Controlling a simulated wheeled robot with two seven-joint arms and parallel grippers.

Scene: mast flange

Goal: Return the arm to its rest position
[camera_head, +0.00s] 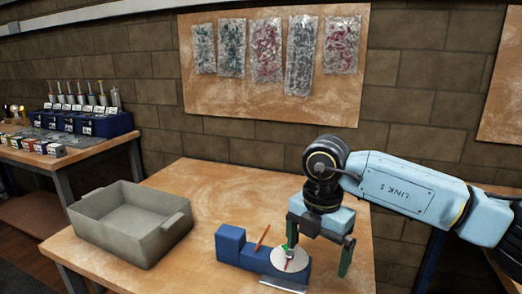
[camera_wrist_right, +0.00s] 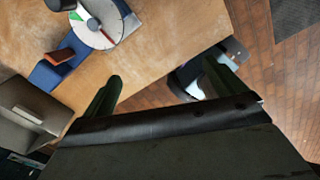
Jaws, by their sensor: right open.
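My right arm (camera_head: 400,187) comes in from the right in the head view. Its gripper (camera_head: 318,262) hangs over the table with its green fingers spread apart. In the head view it overlaps the right side of a blue fixture (camera_head: 232,246) that carries a pale round disc (camera_head: 290,259) with green and red marks. In the right wrist view the gripper (camera_wrist_right: 160,85) is open with nothing between its fingers, and the disc (camera_wrist_right: 97,28) lies beyond the left finger. My left gripper is not in view.
A grey bin (camera_head: 120,232) stands on the left of the wooden table (camera_head: 235,180). A side bench at the left holds blue racks (camera_head: 90,122) and small boxes (camera_head: 40,146). Bagged parts (camera_head: 267,50) hang on a wall board. Table surface is bare behind the fixture.

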